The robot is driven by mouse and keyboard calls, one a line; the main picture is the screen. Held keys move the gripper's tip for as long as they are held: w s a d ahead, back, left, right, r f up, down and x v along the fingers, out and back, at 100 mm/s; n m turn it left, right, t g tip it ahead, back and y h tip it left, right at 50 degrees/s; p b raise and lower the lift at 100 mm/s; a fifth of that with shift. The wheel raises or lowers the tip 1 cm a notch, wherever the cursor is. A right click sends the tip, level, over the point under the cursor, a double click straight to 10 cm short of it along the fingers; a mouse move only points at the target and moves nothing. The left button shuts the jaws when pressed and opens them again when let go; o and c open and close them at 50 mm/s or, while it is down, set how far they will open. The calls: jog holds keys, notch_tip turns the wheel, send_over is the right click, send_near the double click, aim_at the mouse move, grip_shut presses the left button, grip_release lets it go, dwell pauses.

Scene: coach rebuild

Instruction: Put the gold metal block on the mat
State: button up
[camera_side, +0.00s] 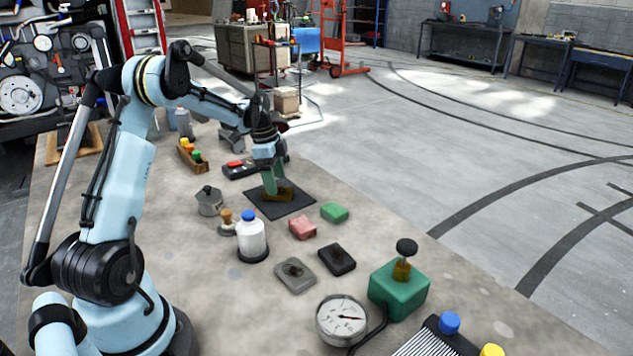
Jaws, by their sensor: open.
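A dark square mat (295,207) lies on the bench, towards the back. The gold metal block (287,194) is on the mat, partly covered by my gripper. My gripper (272,192) points down over the mat with its greenish fingers low at the gold block. It is open. The picture is too small to tell whether a finger still touches the block.
Near the mat are a green block (334,212), a red block (302,228), a white bottle with blue cap (251,240) and a grey pot (209,202). A green box with knob (399,292) and a gauge (342,319) stand in front.

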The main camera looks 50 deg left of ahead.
notch_tip(320, 180, up, 9)
jog(key=s+a, duration=0.1)
jog(key=d+r+n, duration=0.2)
jog(key=d+r, duration=0.2)
jog(key=d, duration=0.4)
jog(key=s+d+f+n+t, duration=0.1)
jog(key=s+d+n+t, duration=0.1)
jog(key=d, duration=0.5)
jog(key=s+d+n+t, duration=0.2)
jog(key=s+d, duration=0.3)
jog(key=d, duration=0.2)
jog(key=s+d+f+n+t+y, duration=0.1)
jog(key=s+d+n+t, duration=0.1)
jog(key=d, duration=0.5)
jog(key=shift+s+f+n, duration=0.35)
jog(key=shift+s+n, duration=0.15)
jog(key=shift+s, duration=0.3)
